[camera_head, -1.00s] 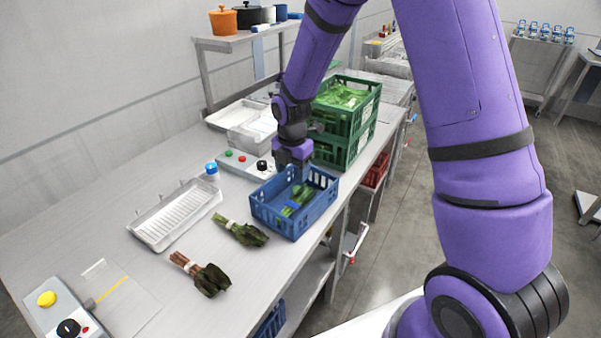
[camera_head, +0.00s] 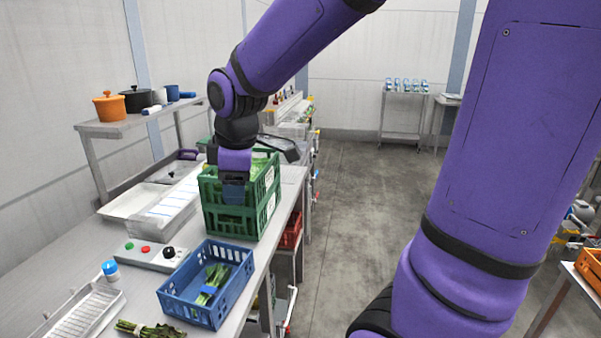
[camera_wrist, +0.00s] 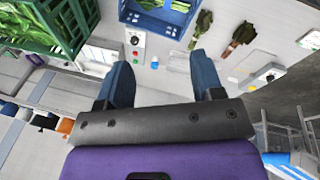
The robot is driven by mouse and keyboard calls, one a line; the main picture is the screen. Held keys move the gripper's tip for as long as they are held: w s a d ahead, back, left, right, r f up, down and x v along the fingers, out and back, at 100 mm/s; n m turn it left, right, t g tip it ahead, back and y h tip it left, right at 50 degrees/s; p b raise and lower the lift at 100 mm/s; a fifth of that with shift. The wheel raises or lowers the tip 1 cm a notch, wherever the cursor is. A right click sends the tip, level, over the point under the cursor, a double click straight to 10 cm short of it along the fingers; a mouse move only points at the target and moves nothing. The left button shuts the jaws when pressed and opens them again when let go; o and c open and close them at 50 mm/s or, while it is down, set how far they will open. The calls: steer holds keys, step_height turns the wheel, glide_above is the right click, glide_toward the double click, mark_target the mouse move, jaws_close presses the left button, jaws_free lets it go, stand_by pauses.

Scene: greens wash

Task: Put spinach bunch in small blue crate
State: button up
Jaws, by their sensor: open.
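The small blue crate (camera_head: 247,290) stands on the metal table in the head view, beyond the table's near part. A green bunch with a blue band (camera_head: 210,285) lies inside it; the crate also shows at the top of the wrist view (camera_wrist: 133,17). Another leafy bunch (camera_head: 148,329) lies on the table; two loose bunches (camera_wrist: 202,27) (camera_wrist: 240,37) show in the wrist view.
A control box with buttons (camera_head: 150,254), a blue-capped bottle (camera_head: 110,270) and a white ribbed tray (camera_head: 85,313) are to the left. Open floor lies right of the table.

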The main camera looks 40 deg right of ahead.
steer(key=s+d+r+m+t, duration=0.1)
steer(key=s+r+m, duration=0.2)
steer(key=s+m, duration=0.2)
steer(key=s+d+r+m+t, duration=0.1)
steer(key=s+r+m, duration=0.2)
steer(key=s+m, duration=0.3)
steer(key=shift+s+r, duration=0.3)
steer(key=shift+s, duration=2.3)
